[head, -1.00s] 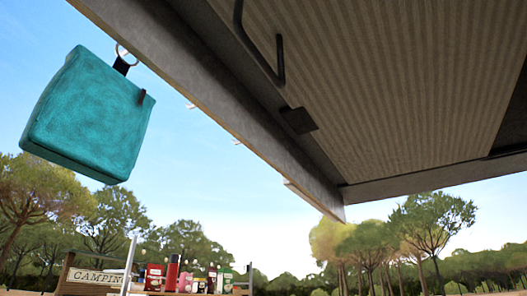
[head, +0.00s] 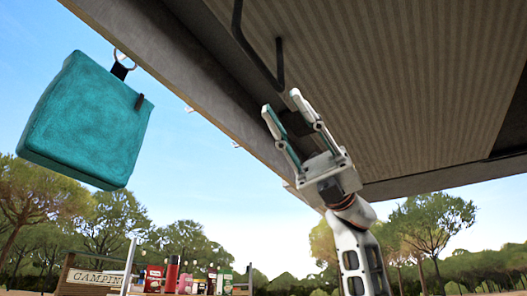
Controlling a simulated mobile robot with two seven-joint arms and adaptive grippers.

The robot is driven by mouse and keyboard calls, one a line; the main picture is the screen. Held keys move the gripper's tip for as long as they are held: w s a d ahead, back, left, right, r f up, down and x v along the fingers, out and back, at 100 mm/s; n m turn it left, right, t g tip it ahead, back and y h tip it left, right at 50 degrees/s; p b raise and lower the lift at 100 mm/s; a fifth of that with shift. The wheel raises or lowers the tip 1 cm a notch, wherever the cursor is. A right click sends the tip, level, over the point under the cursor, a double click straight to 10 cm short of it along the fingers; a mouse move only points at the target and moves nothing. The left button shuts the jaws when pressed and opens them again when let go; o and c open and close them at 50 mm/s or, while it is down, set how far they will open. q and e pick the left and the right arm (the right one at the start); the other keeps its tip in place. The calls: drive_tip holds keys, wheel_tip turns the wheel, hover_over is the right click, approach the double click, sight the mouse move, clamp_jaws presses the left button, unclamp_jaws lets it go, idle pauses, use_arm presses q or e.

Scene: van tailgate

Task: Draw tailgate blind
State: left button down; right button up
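The ribbed brown-grey blind panel (head: 400,90) spans the underside of the raised tailgate (head: 200,85). A dark bent bar handle (head: 260,55) hangs from it near the top. A small dark tab (head: 296,124) at the panel's left edge shows between the fingers of my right gripper (head: 281,102). That gripper comes up from below, its fingers spread apart and pointing up and left. I cannot tell whether the fingers touch the tab or are only in front of it. The gripper partly hides the tab and the tailgate's lower corner. My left gripper is not in view.
A teal bag (head: 88,120) hangs by a ring from the tailgate's outer edge at left. Trees and open sky lie beyond.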

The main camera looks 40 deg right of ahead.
sight(269, 78)
drive_tip(key=shift+s+a+r, duration=0.3)
drive_tip(key=shift+s+a, duration=0.05)
drive_tip(key=shift+s, duration=0.1)
drive_tip(key=p+x, duration=0.1)
drive_tip(key=x, duration=0.6)
drive_tip(key=shift+w, duration=0.1)
clamp_jaws()
